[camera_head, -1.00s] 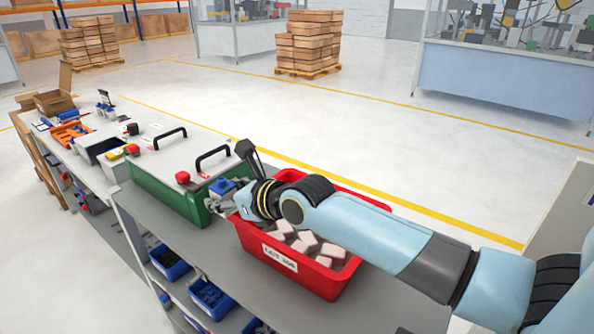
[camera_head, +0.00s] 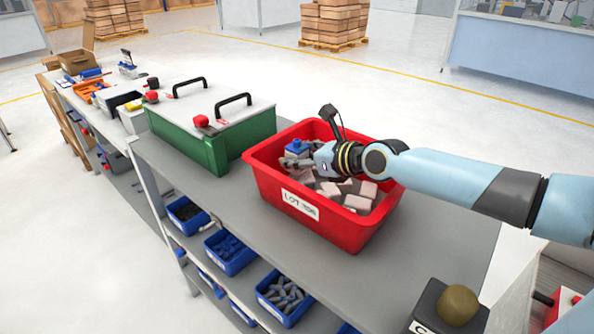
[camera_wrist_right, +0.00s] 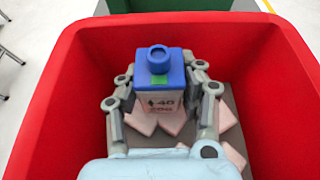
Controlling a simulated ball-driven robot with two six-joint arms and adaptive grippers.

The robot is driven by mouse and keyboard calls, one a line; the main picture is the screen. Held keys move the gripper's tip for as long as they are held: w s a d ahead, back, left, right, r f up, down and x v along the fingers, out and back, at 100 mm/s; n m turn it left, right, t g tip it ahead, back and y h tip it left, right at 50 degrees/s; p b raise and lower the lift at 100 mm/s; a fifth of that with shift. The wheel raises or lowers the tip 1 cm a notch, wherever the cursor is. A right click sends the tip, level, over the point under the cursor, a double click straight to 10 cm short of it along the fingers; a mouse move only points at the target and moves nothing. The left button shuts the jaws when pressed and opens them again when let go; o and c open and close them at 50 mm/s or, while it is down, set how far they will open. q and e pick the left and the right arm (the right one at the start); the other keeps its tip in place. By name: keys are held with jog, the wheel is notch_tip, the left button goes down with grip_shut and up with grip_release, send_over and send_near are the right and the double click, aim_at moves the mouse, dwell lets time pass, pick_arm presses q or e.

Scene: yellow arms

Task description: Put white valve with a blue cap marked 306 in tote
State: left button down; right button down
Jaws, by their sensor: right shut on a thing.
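The white valve with a blue cap (camera_head: 297,148) is held in my right gripper (camera_head: 299,162), over the left part of the red tote (camera_head: 270,192). In the right wrist view the valve (camera_wrist_right: 159,100) stands upright between the two fingers of my right gripper (camera_wrist_right: 160,108), which are shut on its sides. Its white face carries dark print that is hard to read, with a green mark on the cap. The tote walls (camera_wrist_right: 65,100) surround the valve in that view. The tote's label reads LOT and a number, seemingly 306. My left gripper is out of view.
Several pale blocks (camera_head: 358,203) lie in the tote. A green box (camera_head: 190,140) with a grey lid and black handles stands left of the tote. Blue bins (camera_head: 229,254) sit on the shelf below. Bare grey bench (camera_head: 215,192) lies in front.

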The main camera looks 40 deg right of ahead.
jog(key=shift+f+b, duration=0.3)
jog(key=shift+f, duration=0.6)
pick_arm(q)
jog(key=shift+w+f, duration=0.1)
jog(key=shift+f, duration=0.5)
pick_arm(e)
jog(key=shift+r, duration=0.15)
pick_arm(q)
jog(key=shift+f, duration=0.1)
pick_arm(e)
jog(key=c, duration=0.8)
grip_release()
